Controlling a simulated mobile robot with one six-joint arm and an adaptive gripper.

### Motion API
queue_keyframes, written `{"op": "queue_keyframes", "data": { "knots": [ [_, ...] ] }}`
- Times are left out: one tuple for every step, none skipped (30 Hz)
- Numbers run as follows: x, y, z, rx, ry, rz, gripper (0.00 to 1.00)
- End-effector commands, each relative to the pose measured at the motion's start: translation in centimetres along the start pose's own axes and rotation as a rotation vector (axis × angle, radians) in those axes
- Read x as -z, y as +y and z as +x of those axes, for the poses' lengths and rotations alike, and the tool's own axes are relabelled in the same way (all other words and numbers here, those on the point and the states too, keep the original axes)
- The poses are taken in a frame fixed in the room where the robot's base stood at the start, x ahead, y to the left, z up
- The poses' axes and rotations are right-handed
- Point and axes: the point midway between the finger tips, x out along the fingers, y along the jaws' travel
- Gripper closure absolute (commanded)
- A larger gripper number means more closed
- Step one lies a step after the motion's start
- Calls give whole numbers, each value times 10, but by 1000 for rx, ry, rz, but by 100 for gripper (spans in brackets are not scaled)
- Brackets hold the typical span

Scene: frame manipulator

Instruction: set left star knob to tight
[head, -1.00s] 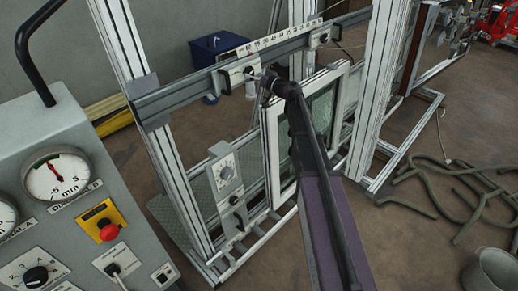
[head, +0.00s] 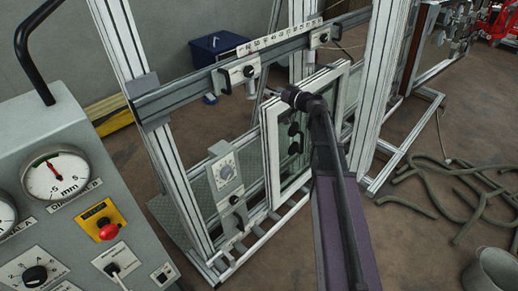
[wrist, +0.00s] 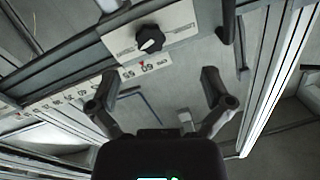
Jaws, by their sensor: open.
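The left star knob (head: 249,71) is a small black knob on a pale plate (head: 235,74) on the upper rail. In the wrist view the black star knob (wrist: 150,39) shows at the top middle on its pale plate (wrist: 178,22). No tight or loose marking is readable. My gripper (head: 270,92) is just below and right of the plate in the head view, apart from the knob. In the wrist view the fingers (wrist: 159,76) are spread with nothing between them, and the knob lies beyond their tips.
A numbered scale (head: 285,36) runs along the rail to a second plate with a knob (head: 323,38). A framed glass panel (head: 300,130) stands below my gripper. Upright aluminium posts (head: 375,85) flank the area. A grey control console (head: 70,200) stands at left.

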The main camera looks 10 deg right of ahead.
Motion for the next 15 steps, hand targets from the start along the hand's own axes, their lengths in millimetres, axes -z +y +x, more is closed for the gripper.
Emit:
{"op": "queue_keyframes", "data": {
  "knots": [
    [-8,-5,0,6,-21,4,0],
    [-11,-7,0,9,-33,7,0],
    [-16,-10,0,12,-51,10,0],
    [-19,-13,0,15,-63,14,0],
    [-23,-15,0,18,-77,16,0],
    [-28,-18,0,21,-94,21,0],
    [-31,-20,0,23,-107,24,0],
    [-35,-23,0,24,-120,26,0],
    [-40,-26,0,26,-138,31,0],
    [-43,-28,0,28,-152,34,0],
    [-47,-30,-1,30,-165,37,0],
    [-52,-32,-1,31,-183,42,0],
    [-55,-34,-2,32,-196,45,0],
    [-59,-36,-2,32,-210,48,0],
    [-64,-39,-2,34,-227,53,0]
  ]
}}
